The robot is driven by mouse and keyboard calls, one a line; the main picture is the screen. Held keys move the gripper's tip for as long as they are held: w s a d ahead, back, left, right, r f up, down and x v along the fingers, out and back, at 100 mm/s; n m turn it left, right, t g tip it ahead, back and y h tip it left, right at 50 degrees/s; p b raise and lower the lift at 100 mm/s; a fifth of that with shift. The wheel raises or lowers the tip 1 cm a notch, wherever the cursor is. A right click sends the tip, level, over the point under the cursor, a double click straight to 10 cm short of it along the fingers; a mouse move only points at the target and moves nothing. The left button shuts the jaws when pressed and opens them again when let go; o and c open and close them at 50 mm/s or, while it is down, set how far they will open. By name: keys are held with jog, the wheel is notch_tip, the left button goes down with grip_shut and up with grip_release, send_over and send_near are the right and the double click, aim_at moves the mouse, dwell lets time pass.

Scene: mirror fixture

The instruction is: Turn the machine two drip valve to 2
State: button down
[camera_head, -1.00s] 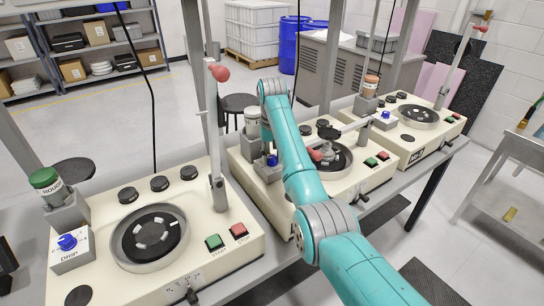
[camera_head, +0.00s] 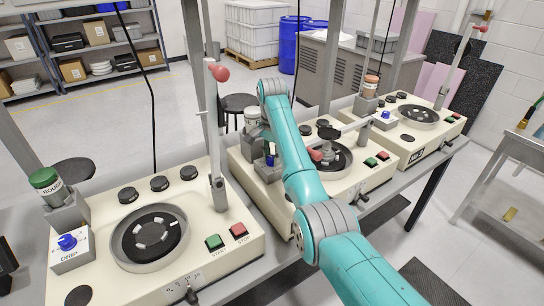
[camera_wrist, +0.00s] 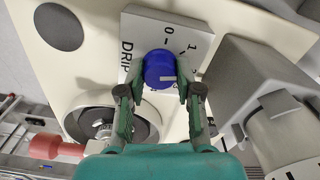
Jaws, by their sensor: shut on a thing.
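The drip valve of machine two is a blue round knob (camera_wrist: 158,73) on a white plate (camera_wrist: 148,32) marked DRIP, with 0 and 1 readable. No 2 can be read; my right finger covers part of the plate. The knob's white pointer line faces right in the wrist view, toward that finger. My gripper (camera_wrist: 159,66) is shut on the knob, a finger on each side. In the head view the blue knob (camera_head: 270,161) shows beside my arm on the middle machine (camera_head: 343,192), and the gripper is largely hidden.
Beside the knob stands a grey bracket (camera_wrist: 245,75) with a light bottle (camera_wrist: 285,135). The round plate (camera_wrist: 100,122) and a red-tipped lever (camera_wrist: 45,146) lie on the other side. Similar machines stand at left (camera_head: 110,200) and right (camera_head: 440,132).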

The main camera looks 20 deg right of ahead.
jog(key=shift+m, duration=1.3)
jog(key=c, duration=0.8)
grip_release()
jog(key=shift+o, duration=0.2)
